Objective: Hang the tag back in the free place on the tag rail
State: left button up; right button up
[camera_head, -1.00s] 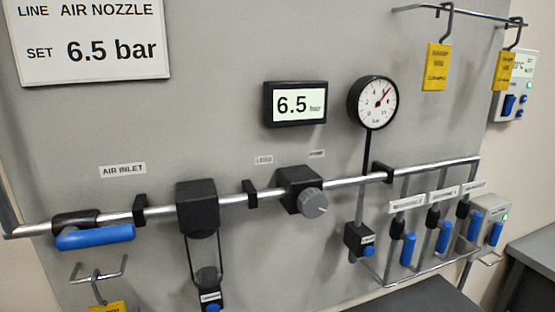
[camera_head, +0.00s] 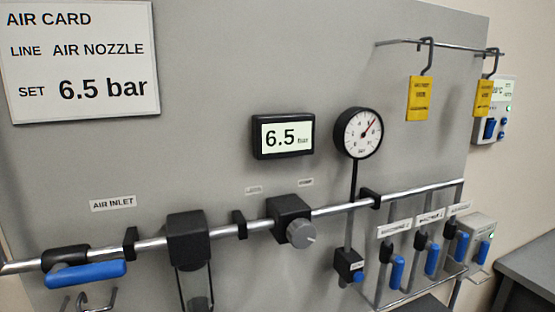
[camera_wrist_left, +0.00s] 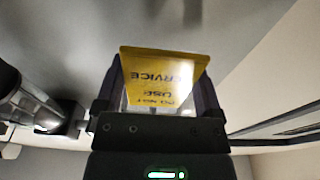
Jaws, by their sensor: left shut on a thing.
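The yellow tag (camera_wrist_left: 165,66) is in the left wrist view, with dark lettering reading "SERVICE" and "USE" upside down. My left gripper (camera_wrist_left: 160,92) is shut on it. In the head view only the tag's wire hook (camera_head: 92,300) shows at the bottom left edge, below the blue inlet handle; its body and my gripper are out of frame there. The tag rail (camera_head: 398,43) is a thin bar at the upper right. Two yellow tags hang on it by hooks, a nearer tag (camera_head: 420,98) and a farther tag (camera_head: 483,98). Bare rail shows left of the nearer tag and between them. My right gripper is not in view.
A metal air pipe (camera_head: 340,208) crosses the panel, with a blue handle (camera_head: 85,274), a black regulator (camera_head: 290,212) and several blue-handled valves at the right. A round gauge (camera_head: 357,132) and a display (camera_head: 283,135) stand below and left of the rail.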

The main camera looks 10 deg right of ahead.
pick_arm(q)
jog(key=shift+r, duration=0.35)
jog(key=shift+f, duration=0.1)
jog(key=r+p+v, duration=0.1)
jog(key=p+v, duration=0.4)
jog(key=v, duration=0.5)
jog(key=shift+r, duration=0.25)
jog(key=shift+s, duration=0.1)
jog(key=shift+d, duration=0.1)
